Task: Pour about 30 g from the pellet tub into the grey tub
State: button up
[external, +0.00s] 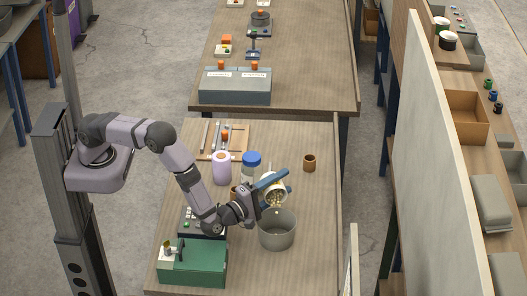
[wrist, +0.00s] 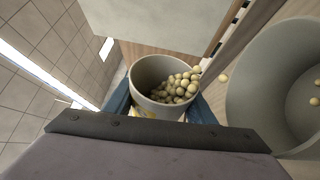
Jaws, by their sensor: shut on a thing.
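My gripper (external: 271,188) is shut on the pellet tub (external: 268,181), a white tub with pale round pellets in it. I hold it tilted above the left back rim of the grey tub (external: 277,238), which stands on the table. In the wrist view the pellet tub (wrist: 149,72) shows between my blue fingers, with the pellets (wrist: 176,88) heaped toward its right side. The grey tub (wrist: 247,85) lies to its right, with a few pellets inside. One pellet (wrist: 223,78) is in the gap between the tubs, near the grey rim.
A blue-lidded jar (external: 251,163) and a lilac container (external: 221,168) stand behind my gripper. A green box (external: 193,263) sits at the front left. A small brown cup (external: 309,162) stands at the back right. The table right of the grey tub is clear.

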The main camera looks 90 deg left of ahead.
aim_at(278, 183)
jog(key=shift+d+r+m, duration=0.15)
jog(key=shift+r+m, duration=0.05)
jog(key=shift+m, duration=0.3)
dwell(1.0)
jog(key=shift+a+n, duration=0.2)
jog(key=shift+n, duration=0.4)
jog(key=a+f+n+p, duration=0.1)
jog(key=n, duration=0.1)
jog(key=a+f+n+g+p, duration=0.1)
jog(key=shift+s+a+n+h, duration=0.25)
jog(key=shift+s+n+h, duration=0.15)
jog(key=shift+f, duration=0.1)
jog(key=shift+a+r+n+g+p, duration=0.1)
jog(key=shift+r+n+g+p, duration=0.25)
jog(key=shift+n, duration=0.25)
jog(key=s+a+f+n+h+b, duration=0.1)
jog(key=a+f+n+h+b, duration=0.3)
jog(key=n+b, duration=0.5)
jog(key=g+h+b, duration=0.1)
jog(key=b, duration=0.2)
jog(key=shift+s+a+f+h, duration=0.15)
jog(key=shift+a+f+h, duration=0.15)
jog(key=shift+h, duration=0.1)
